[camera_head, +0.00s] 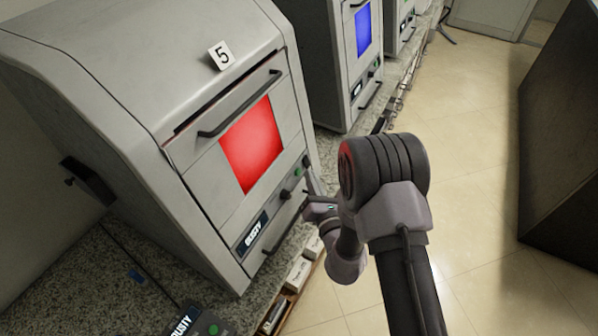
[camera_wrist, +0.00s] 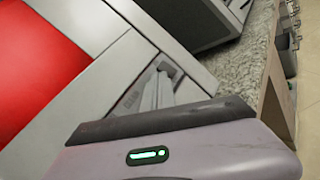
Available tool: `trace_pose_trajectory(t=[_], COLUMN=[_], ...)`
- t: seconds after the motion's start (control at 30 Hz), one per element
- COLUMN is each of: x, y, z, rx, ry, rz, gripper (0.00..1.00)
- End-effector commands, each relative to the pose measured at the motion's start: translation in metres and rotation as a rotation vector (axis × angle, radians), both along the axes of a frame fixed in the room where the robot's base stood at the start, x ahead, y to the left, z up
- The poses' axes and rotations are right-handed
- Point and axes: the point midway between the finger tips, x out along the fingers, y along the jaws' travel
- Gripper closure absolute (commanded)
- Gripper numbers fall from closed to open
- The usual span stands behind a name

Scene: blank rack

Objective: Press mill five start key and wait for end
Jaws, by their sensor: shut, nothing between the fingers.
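Mill five (camera_head: 95,50) is a grey cabinet with a "5" tag (camera_head: 221,55) on top and a bar handle on its front. Its window (camera_head: 251,143) glows red, and it also shows red in the wrist view (camera_wrist: 50,55). A small dark display (camera_head: 252,233) low on its front seems to read "BUSY". A green key (camera_head: 306,161) and a dark knob (camera_head: 285,195) sit at the lower right of the front. My gripper (camera_head: 308,194) is close to this lower right front. In the wrist view my gripper (camera_wrist: 160,75) is shut and empty; I cannot tell whether it touches anything.
A second cabinet with a blue window (camera_head: 362,31) stands behind on the granite counter (camera_wrist: 240,75). Small pale boxes (camera_head: 298,272) sit below the counter edge. Another dark panel (camera_head: 185,322) with a green button shows at the bottom left. The tiled floor at right is open, beside a dark block (camera_head: 560,140).

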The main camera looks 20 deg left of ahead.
Motion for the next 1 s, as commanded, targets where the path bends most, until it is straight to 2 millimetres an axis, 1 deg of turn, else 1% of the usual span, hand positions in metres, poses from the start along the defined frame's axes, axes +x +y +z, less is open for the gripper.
trace_pose_trajectory(t=[0.33, 0.6, 1.0], x=[0.0, 0.0004, 0.0006], y=[0.0006, 0.0085, 0.0095], z=[-0.0001, -0.0019, -0.0021], rx=[0.0, -0.001, 0.0], ry=[0.0, 0.001, 0.0], rz=[0.0, 0.0, 0.0], gripper=[1.0, 1.0, 1.0])
